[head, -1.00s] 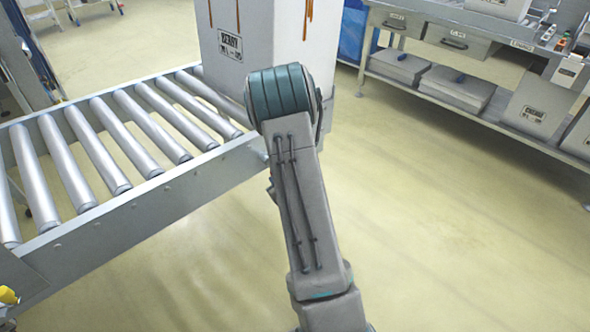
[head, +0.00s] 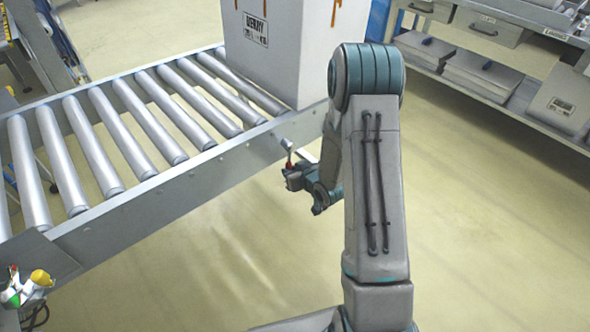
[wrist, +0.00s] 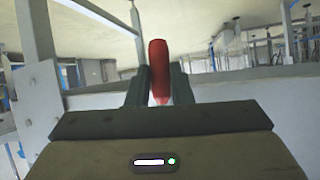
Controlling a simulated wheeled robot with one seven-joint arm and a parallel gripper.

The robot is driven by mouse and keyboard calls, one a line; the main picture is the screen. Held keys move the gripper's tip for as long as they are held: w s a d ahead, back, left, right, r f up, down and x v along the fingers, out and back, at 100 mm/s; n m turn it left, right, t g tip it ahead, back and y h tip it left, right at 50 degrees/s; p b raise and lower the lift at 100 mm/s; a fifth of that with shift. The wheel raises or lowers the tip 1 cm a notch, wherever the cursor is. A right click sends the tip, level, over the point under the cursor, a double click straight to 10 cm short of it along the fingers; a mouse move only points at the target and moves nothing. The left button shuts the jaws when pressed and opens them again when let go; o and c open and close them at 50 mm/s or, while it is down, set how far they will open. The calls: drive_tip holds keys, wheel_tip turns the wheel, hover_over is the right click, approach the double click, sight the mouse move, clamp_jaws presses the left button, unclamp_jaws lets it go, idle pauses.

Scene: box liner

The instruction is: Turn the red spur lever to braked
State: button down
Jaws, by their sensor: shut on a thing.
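The red spur lever (wrist: 159,70) shows in the wrist view as a red grip standing between the two fingers. My gripper (wrist: 157,88) is shut on it. In the head view my gripper (head: 290,176) is at the side rail of the roller conveyor, just below the rail's right part, with a small bit of the red lever (head: 289,165) at its tip. The lever's pivot and any position marks are too small or hidden to read.
The roller conveyor (head: 150,190) runs along the left. A large white box (head: 290,60) stands at its far end. A shelf bench (head: 480,85) with boxes is at the back right. Yellow and red knobs (head: 25,283) show at lower left. The floor at right is clear.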

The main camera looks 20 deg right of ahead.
drive_tip(key=shift+s+f, duration=0.1)
drive_tip(key=c, duration=1.3)
unclamp_jaws()
drive_tip(key=p+v, duration=0.3)
drive_tip(key=v, duration=1)
drive_tip(key=shift+s+r, duration=0.2)
drive_tip(key=shift+r, duration=0.15)
drive_tip(key=shift+d, duration=0.1)
